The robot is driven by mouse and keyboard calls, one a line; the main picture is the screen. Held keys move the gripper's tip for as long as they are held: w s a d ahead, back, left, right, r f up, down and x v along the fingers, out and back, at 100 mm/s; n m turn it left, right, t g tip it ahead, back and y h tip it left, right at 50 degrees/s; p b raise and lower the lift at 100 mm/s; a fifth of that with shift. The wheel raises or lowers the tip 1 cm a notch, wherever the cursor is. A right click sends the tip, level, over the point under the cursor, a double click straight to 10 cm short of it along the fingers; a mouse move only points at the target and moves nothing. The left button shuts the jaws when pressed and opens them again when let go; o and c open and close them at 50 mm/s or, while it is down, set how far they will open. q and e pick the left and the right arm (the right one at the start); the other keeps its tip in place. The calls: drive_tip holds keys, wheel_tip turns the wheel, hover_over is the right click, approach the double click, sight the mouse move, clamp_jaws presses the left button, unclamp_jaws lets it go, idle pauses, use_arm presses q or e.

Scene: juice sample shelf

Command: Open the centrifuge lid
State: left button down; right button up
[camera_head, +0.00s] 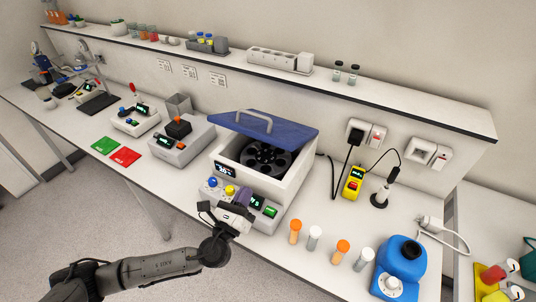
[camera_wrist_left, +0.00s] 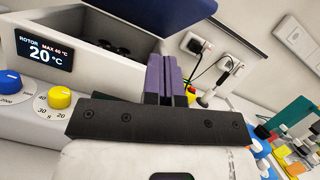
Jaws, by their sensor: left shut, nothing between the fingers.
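The centrifuge (camera_head: 295,183) is a white box on the bench with a dark round rotor (camera_head: 266,158) showing inside. Its blue lid (camera_head: 290,130) with a grey handle (camera_head: 254,121) is raised off the opening and leans toward the back. The lid's edge also shows at the top of the left wrist view (camera_wrist_left: 165,12). My left gripper (camera_head: 243,195) has purple fingers, shut together and empty. It is over the front control panel, apart from the lid. The fingers also show in the left wrist view (camera_wrist_left: 166,78). My right gripper is not in view.
Blue and yellow knobs (camera_head: 230,190) are left of my gripper. Several capped tubes (camera_head: 341,249) and a blue device (camera_head: 403,262) stand to the right. A grey device (camera_head: 180,142) stands left of the centrifuge. A long shelf (camera_head: 380,101) runs above the bench.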

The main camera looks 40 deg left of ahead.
use_arm(q)
drive_tip(key=w+r+m+p, duration=0.1)
drive_tip(key=w+r+m, duration=0.1)
drive_tip(key=w, duration=0.3)
drive_tip(key=w+r+m+h+p, duration=0.1)
drive_tip(key=w+r+m, duration=0.1)
drive_tip(key=w+r, duration=0.2)
drive_tip(key=shift+w+a+r+t+p, duration=0.3)
drive_tip(key=shift+w+a+r+p, duration=0.05)
drive_tip(key=shift+w, duration=0.75)
drive_tip(key=shift+r, duration=0.1)
